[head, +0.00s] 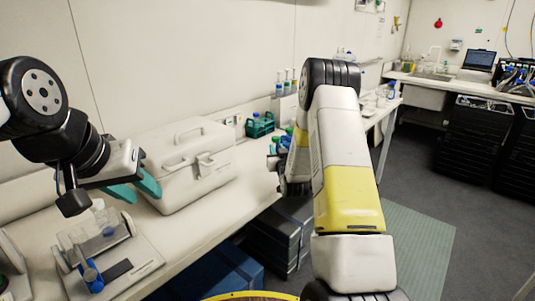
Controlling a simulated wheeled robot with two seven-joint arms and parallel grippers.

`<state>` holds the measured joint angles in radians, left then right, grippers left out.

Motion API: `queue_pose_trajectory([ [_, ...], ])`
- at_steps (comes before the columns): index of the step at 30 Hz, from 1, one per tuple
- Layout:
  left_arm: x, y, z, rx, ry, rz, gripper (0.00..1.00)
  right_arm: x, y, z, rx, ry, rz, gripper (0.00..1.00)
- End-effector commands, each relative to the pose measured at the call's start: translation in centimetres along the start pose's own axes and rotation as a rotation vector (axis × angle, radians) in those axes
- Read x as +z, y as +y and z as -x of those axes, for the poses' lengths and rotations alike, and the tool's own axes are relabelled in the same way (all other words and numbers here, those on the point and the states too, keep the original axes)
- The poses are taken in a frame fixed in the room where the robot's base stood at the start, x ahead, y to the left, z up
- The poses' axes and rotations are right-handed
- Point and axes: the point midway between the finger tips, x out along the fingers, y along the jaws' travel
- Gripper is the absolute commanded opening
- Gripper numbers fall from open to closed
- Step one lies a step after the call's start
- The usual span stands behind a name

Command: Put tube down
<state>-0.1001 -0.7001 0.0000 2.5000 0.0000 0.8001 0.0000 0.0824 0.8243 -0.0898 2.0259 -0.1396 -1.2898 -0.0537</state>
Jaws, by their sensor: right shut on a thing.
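My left gripper (134,191) has teal fingers that stand apart and empty, above the bench in front of the white case. My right gripper (287,172) is a dark shape partly behind my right forearm, over the far part of the bench. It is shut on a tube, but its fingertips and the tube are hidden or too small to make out. A grey tray (140,262) at the lower left carries clear vessels and a blue-capped tube (92,276) leaning at its front.
A white lidded case (190,168) stands on the bench (205,232) against the wall. Dark boxes (280,232) sit under the bench. Bare bench lies right of the case.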

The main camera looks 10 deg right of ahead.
Motion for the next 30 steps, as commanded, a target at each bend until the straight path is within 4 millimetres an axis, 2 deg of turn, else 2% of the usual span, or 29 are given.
queue_pose_trajectory([
  [1,0.0,0.0,0.0,0.000,0.000,0.000,0.36,1.1,0.0,0.0,0.000,-0.004,0.000,0.00],
  [4,0.0,0.0,0.0,0.000,0.000,0.000,0.36,2.2,0.0,0.0,0.000,-0.001,0.000,0.00],
  [14,0.0,0.0,0.0,0.000,0.000,0.000,0.36,2.5,0.1,0.1,0.001,0.000,0.000,0.00],
  [15,0.0,0.0,0.0,0.000,0.000,0.000,0.36,2.5,0.1,0.1,0.001,0.000,0.000,0.26],
  [18,0.0,0.0,0.0,0.000,0.000,0.000,0.36,2.5,0.1,0.1,0.001,0.000,0.000,0.46],
  [30,0.0,0.0,0.0,0.000,0.000,0.000,0.36,2.2,0.1,0.3,0.001,0.000,0.000,0.46],
])
